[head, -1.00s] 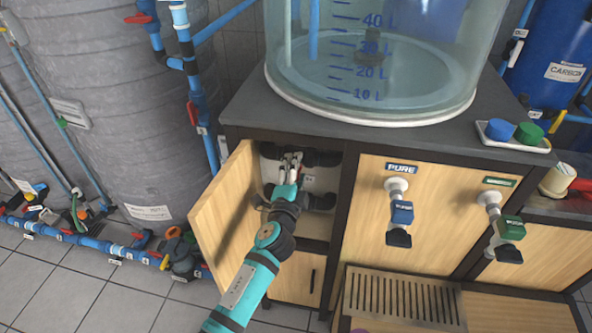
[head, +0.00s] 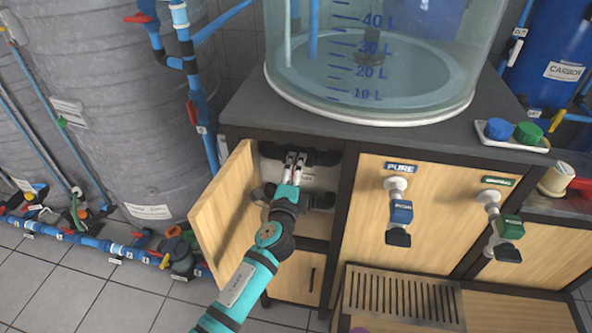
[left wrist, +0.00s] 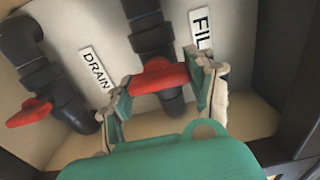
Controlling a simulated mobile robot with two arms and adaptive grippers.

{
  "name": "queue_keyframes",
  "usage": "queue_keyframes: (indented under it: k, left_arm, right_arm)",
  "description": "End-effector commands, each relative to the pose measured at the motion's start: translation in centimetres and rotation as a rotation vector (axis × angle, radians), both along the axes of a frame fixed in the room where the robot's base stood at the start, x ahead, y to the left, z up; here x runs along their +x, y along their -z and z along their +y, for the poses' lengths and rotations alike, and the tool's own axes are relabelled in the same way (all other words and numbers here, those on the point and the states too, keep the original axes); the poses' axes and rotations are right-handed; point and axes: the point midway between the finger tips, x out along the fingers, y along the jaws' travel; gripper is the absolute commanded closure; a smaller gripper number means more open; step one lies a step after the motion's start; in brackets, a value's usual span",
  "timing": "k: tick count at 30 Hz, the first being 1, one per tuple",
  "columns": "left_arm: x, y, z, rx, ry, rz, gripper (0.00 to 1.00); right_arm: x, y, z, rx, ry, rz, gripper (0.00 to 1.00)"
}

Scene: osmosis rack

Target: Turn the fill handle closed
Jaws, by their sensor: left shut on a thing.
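The fill handle (left wrist: 160,77) is a red lever on a black valve, beside a tilted label reading "FIL" with its end cut off (left wrist: 201,28). In the left wrist view the lever lies across its black pipe. My left gripper (left wrist: 163,88) is shut on it, with one finger at each end of the lever. In the head view my left gripper (head: 295,160) reaches into the open cabinet, and the handle is too small or hidden to make out. My right gripper is not in view.
A second red handle (left wrist: 28,112) sits to the left, by the "DRAIN" label (left wrist: 95,68). The open wooden door (head: 224,215) stands left of my arm. A clear tank (head: 375,60) stands above the cabinet. The PURE tap (head: 401,211) is to the right.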

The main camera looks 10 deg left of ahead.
Motion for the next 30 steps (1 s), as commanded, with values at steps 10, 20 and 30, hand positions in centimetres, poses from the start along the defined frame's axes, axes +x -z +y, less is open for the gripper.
queue_keyframes:
  k: [10,20,30]
  left_arm:
    - [0.0,0.0,0.0,0.003,0.001,0.0,0.19]
    - [-0.7,0.0,0.0,0.001,0.001,0.0,0.19]
    - [-7.4,0.2,0.0,0.001,0.001,0.003,0.19]
  right_arm:
    - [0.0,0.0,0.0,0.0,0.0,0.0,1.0]
    - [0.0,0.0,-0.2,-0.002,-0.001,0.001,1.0]
    - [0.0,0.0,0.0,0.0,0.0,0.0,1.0]
